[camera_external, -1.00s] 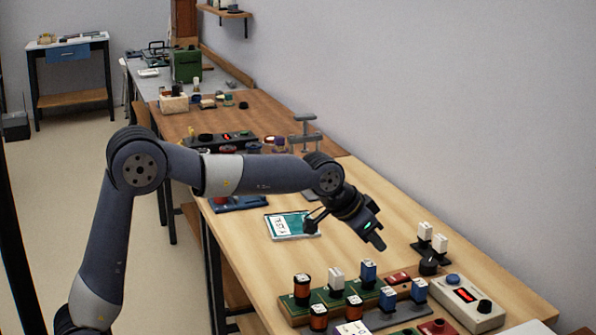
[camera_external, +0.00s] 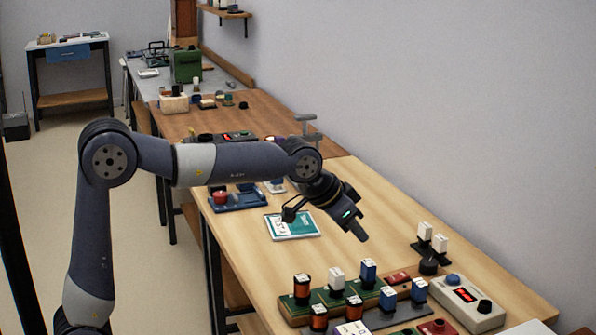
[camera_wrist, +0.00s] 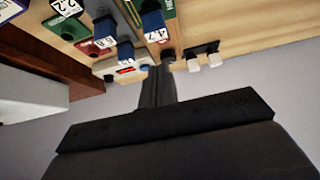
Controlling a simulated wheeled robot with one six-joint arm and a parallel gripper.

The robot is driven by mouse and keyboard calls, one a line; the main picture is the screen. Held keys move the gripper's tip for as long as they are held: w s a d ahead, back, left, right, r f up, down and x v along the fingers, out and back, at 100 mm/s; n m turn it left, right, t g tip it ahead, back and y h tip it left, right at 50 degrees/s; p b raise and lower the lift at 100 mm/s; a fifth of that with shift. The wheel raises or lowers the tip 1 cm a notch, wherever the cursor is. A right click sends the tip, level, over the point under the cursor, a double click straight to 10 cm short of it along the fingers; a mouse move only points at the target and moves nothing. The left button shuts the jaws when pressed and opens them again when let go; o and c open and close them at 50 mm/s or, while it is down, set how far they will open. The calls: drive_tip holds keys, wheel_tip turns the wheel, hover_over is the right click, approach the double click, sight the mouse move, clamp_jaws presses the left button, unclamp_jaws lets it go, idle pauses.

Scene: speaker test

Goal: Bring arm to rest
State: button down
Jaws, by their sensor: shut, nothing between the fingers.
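My gripper (camera_external: 362,236) hangs in the air over the right side of the wooden bench (camera_external: 372,210), pointing down and to the right. Its fingers are shut with nothing between them. In the wrist view the shut fingers (camera_wrist: 158,88) reach toward the bench, which shows in the upper part of the picture. My arm is bent at the elbow and stretches from the left across the bench. A teal and white card (camera_external: 292,226) lies flat on the bench, below and left of my gripper.
Boards with copper, white and blue blocks (camera_external: 368,270) stand at the front. A grey box with a red display (camera_external: 466,298) and two white blocks (camera_external: 432,238) are at the right. The wall (camera_external: 450,120) runs along the right.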

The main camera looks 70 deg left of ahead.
drive_tip(key=b+x, duration=0.1)
drive_tip(key=x, duration=0.2)
drive_tip(key=w+r+b+x, duration=0.1)
drive_tip(key=x, duration=0.3)
drive_tip(key=b+x, duration=0.1)
drive_tip(key=x, duration=0.2)
drive_tip(key=shift+w+f, duration=0.1)
drive_tip(key=shift+w, duration=0.55)
drive_tip(key=shift+w+r+b, duration=0.15)
drive_tip(key=shift+r+b, duration=0.25)
drive_tip(key=shift+b, duration=0.3)
drive_tip(key=shift+s+r+p, duration=0.25)
drive_tip(key=shift+r+p, duration=0.1)
drive_tip(key=shift+r, duration=0.3)
drive_tip(key=shift+s+r, duration=0.35)
drive_tip(key=shift+s, duration=0.1)
drive_tip(key=shift+w+f, duration=0.1)
